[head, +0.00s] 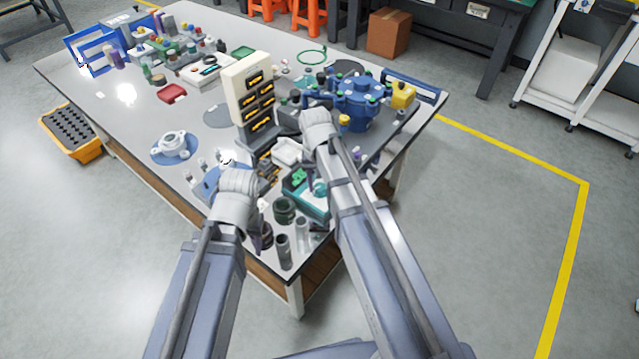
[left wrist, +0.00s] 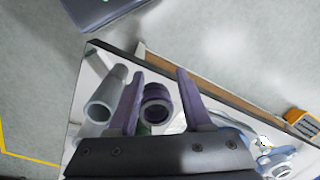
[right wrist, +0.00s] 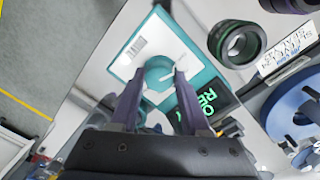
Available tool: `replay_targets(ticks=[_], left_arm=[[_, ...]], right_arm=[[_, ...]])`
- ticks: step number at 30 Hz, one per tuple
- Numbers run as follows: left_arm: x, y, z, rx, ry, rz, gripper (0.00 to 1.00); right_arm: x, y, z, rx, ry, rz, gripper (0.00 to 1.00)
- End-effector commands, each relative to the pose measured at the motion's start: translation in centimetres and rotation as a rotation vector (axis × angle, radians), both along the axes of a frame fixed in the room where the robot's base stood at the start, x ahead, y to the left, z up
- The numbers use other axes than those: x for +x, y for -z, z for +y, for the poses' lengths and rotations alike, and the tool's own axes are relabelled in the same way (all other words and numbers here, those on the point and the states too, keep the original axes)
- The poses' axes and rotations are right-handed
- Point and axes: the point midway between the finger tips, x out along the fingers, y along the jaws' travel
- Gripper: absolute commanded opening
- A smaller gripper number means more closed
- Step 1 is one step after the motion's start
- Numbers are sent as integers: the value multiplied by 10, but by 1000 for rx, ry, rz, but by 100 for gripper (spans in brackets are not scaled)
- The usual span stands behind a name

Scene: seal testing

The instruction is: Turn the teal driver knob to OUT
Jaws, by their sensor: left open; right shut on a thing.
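The teal driver (right wrist: 207,72) is a box with a teal border, a white face and a dark display with green letters. Its round teal knob (right wrist: 158,72) has a white pointer mark. In the head view the driver (head: 309,203) lies near the table's front corner, partly behind my right arm. My right gripper (right wrist: 156,82) is shut on the knob, one finger on each side. The OUT mark cannot be read. My left gripper (left wrist: 160,74) is open and empty, above a dark ring-shaped part (left wrist: 157,103); its fingers are mostly hidden in the head view.
Grey cylinders (head: 284,250) and a dark green ring (right wrist: 237,43) stand close to the driver. A cream panel with yellow-marked slots (head: 247,90) and a blue round fixture (head: 358,103) stand behind. The floor right of the table is clear.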

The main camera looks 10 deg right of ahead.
Motion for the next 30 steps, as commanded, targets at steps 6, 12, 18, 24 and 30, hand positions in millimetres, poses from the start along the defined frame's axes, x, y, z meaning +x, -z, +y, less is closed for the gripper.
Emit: replay_targets(ticks=[6,12,18,24,30], left_arm=[[0,0,0,0,0,0,50],[0,0,0,0,0,0,50],[0,0,0,0,0,0,50],[0,0,0,0,0,0,50],[0,0,0,0,0,0,50]], right_arm=[[-1,0,0,0,-99,0,0],[-1,0,0,-1,-145,2,0],[-1,0,0,-1,-157,1,0],[-1,0,0,-1,-157,1,0],[-1,0,0,-1,-157,1,60]])
